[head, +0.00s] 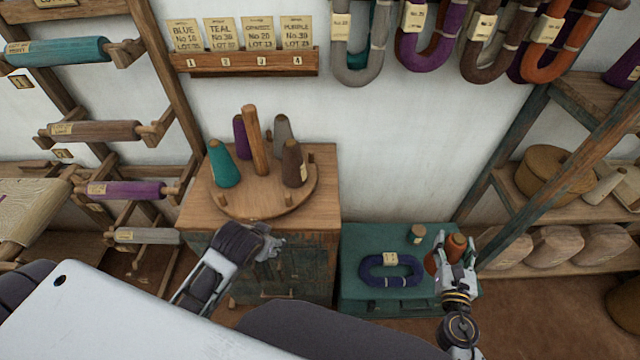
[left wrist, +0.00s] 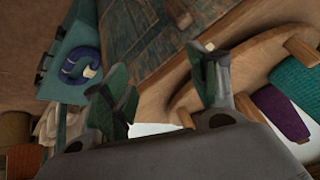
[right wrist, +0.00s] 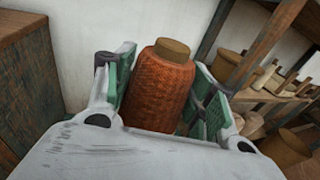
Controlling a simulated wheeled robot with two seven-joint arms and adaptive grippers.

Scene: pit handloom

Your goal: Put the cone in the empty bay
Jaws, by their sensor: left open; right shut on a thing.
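My right gripper (head: 456,252) is shut on a rust-orange cone (right wrist: 158,92) with a tan top and holds it upright above the right part of the green chest. The cone also shows in the head view (head: 456,241). The round wooden carousel (head: 240,207) stands on a cabinet at the middle left, around a tall central post (head: 254,140). It bears a teal cone (head: 223,165), a purple cone (head: 241,138), a grey cone (head: 282,130) and a brown cone (head: 293,165). A bare short peg (head: 262,198) shows at its front. My left gripper (head: 276,243) is open and empty before the cabinet.
The green chest (head: 350,240) bears a navy yarn hank (head: 390,271) and a small spool-like item (head: 417,234). A shelf rack (head: 555,200) stands at the right. A card rail (head: 245,63) and hanging hanks are on the wall. The wall space between carousel and chest is clear.

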